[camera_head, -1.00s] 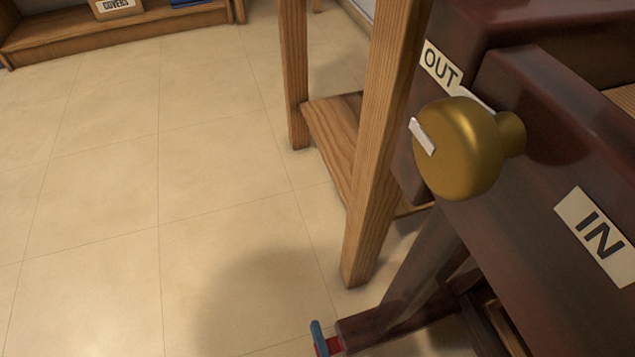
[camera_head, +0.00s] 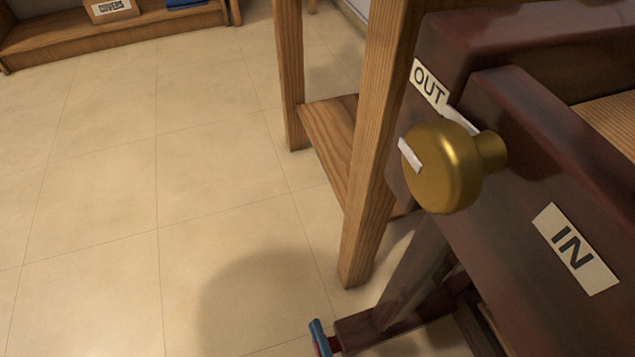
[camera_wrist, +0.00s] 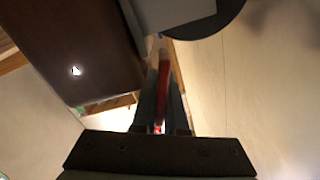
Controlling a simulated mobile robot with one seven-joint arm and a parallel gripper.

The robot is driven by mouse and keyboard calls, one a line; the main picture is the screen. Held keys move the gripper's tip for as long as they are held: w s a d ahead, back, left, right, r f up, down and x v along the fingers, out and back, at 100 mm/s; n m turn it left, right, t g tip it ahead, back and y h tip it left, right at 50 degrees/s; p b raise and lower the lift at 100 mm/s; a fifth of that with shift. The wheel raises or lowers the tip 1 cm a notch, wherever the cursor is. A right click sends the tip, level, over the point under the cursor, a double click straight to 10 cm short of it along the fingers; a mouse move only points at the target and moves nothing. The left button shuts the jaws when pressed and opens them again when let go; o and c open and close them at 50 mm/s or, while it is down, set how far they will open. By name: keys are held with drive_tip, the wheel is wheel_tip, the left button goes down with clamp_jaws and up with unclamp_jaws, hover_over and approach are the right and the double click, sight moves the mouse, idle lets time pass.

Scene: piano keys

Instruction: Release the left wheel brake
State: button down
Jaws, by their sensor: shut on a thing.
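A small blue and red lever (camera_head: 319,338) sits low on the dark brown piano's foot, at the bottom edge of the head view. My gripper is out of sight in the head view. In the wrist view, its dark fingers (camera_wrist: 160,122) are shut on a slim red piece (camera_wrist: 163,90), which looks like part of that lever. The red piece runs up between the fingers. The wheel itself is not clearly visible, and which end of the lever is up or down cannot be told.
A brass knob (camera_head: 441,168) stands out from the piano's side between the OUT label (camera_head: 429,84) and the IN label (camera_head: 576,250). A wooden stand (camera_head: 362,200) is close beside the piano. The tiled floor (camera_head: 130,230) to the left is clear.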

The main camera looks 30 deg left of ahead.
drive_tip(key=c, duration=1)
unclamp_jaws()
drive_tip(key=shift+o, duration=0.2)
drive_tip(key=v, duration=1.3)
drive_tip(key=shift+b, duration=0.3)
drive_tip(key=shift+a, duration=0.1)
